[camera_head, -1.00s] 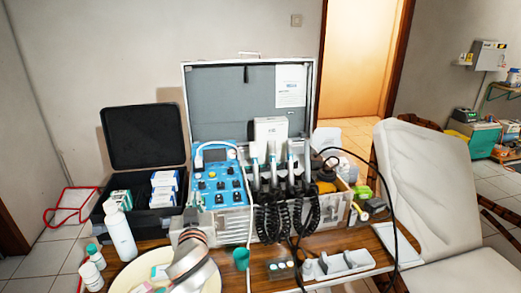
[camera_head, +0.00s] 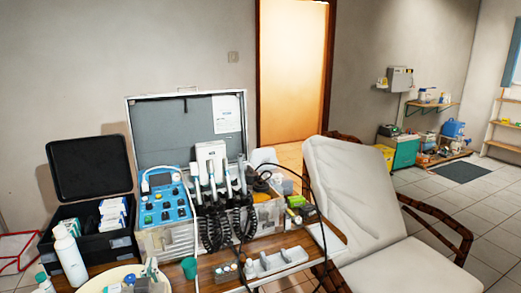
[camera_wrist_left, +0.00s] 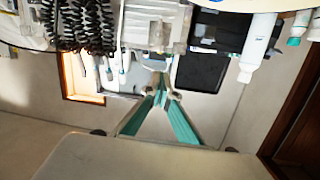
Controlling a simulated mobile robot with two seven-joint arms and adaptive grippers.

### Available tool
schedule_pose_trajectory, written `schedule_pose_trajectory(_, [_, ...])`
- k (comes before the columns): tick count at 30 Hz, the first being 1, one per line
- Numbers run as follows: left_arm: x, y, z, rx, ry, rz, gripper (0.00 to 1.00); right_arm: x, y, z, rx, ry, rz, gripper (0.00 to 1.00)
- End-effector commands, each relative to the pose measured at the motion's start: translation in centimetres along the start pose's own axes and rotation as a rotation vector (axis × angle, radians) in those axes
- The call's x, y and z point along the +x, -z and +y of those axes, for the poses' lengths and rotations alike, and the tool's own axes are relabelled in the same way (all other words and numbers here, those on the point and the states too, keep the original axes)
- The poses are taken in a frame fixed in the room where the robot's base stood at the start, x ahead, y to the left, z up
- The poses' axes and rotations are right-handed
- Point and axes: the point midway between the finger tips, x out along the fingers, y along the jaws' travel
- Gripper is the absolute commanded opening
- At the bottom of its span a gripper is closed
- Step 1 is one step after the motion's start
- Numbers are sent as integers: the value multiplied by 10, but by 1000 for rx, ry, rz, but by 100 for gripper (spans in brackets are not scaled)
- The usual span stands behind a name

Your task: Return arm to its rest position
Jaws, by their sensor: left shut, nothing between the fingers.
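My left gripper (camera_wrist_left: 160,88) shows in the left wrist view, its two teal-lined fingers meeting at the tips, shut with nothing between them. That view appears upside down, with the dental equipment at its top. In the head view a small grey and teal shape at the bottom edge, over the round cream tray (camera_head: 92,284), seems to be the tip of this gripper, but it is hard to tell from the items there. The rest of my left arm is out of the head view. My right gripper is in neither current view.
An open case with a blue control unit (camera_head: 165,207) and several corded handpieces stands on the wooden table. Left of it are an open black case (camera_head: 90,168) and a white bottle (camera_head: 69,256). A white tray (camera_head: 275,264) lies at the front. A reclined chair (camera_head: 355,200) stands right.

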Motion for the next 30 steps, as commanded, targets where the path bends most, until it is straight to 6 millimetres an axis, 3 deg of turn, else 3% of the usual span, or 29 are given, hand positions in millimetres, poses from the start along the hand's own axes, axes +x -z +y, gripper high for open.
schedule_pose_trajectory(1, [-5,-24,4,31,-34,-30,0,0,2,0,0,-1,3,40])
schedule_pose_trajectory(5, [-27,-88,19,110,-143,-106,0,2,10,2,2,-4,17,40])
schedule_pose_trajectory(8, [-55,-144,29,167,-242,-169,0,3,15,2,4,-6,27,40])
schedule_pose_trajectory(12, [-110,-222,36,229,-382,-250,0,2,11,1,5,-4,19,40])
schedule_pose_trajectory(15, [-149,-262,36,254,-460,-288,0,1,7,0,5,-2,12,40])
schedule_pose_trajectory(18, [-181,-290,33,268,-512,-313,0,1,4,-1,5,-1,7,40])
schedule_pose_trajectory(21, [-200,-304,31,275,-541,-325,0,1,2,-1,4,-1,4,40])
schedule_pose_trajectory(30, [-209,-311,30,278,-554,-329,0,1,1,-1,3,0,2,40])
